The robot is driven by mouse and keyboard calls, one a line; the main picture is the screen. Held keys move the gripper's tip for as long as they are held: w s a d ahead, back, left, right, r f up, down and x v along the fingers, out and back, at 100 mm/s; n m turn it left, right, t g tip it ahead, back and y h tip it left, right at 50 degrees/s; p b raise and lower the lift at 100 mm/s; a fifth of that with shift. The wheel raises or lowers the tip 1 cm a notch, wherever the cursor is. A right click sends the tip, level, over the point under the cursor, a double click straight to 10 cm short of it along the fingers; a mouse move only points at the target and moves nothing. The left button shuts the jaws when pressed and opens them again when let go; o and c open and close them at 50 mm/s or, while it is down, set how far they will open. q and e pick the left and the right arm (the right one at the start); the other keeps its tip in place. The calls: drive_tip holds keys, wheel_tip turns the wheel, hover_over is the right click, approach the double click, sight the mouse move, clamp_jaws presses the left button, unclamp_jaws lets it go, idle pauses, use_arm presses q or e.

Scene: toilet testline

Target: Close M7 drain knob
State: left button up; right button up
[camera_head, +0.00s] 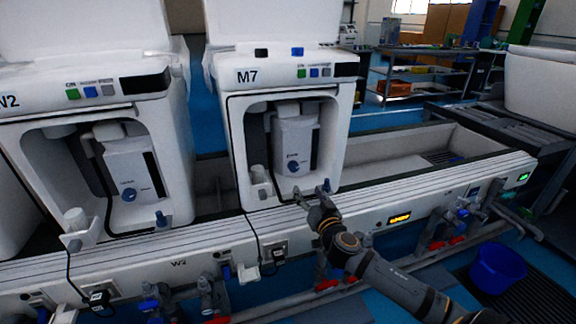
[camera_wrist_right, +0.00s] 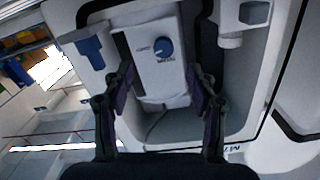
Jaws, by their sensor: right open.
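The M7 toilet unit (camera_head: 244,100) stands in the middle of the head view, with its label on the upper front. A small blue knob (camera_head: 327,184) sits at the lower right of its opening and looks like the drain knob; in the right wrist view it is the blue tap-like piece (camera_wrist_right: 90,50) at upper left. A round blue dial (camera_head: 293,165) is on the device inside the opening, and also shows in the wrist view (camera_wrist_right: 163,47). My right gripper (camera_head: 311,191) is open before the opening's lower edge; its fingers (camera_wrist_right: 160,85) appear empty. My left gripper is out of view.
The W2 unit (camera_head: 30,118) stands at left, with its own dial and blue knob. A white rail (camera_head: 375,205) runs below the units. Pipes with red and blue valves (camera_head: 440,228) hang in front. A blue bucket (camera_head: 497,268) stands at lower right.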

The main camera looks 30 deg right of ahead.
sight(295, 168)
drive_tip(key=shift+t+y, duration=0.3)
drive_tip(key=x, duration=0.7)
drive_tip(key=r+x, duration=0.1)
drive_tip(key=x, duration=0.3)
drive_tip(key=shift+r+b, duration=0.1)
drive_tip(key=shift+b, duration=0.2)
drive_tip(key=shift+c, duration=0.4)
drive_tip(key=c, duration=1.1)
drive_tip(key=shift+o, duration=0.2)
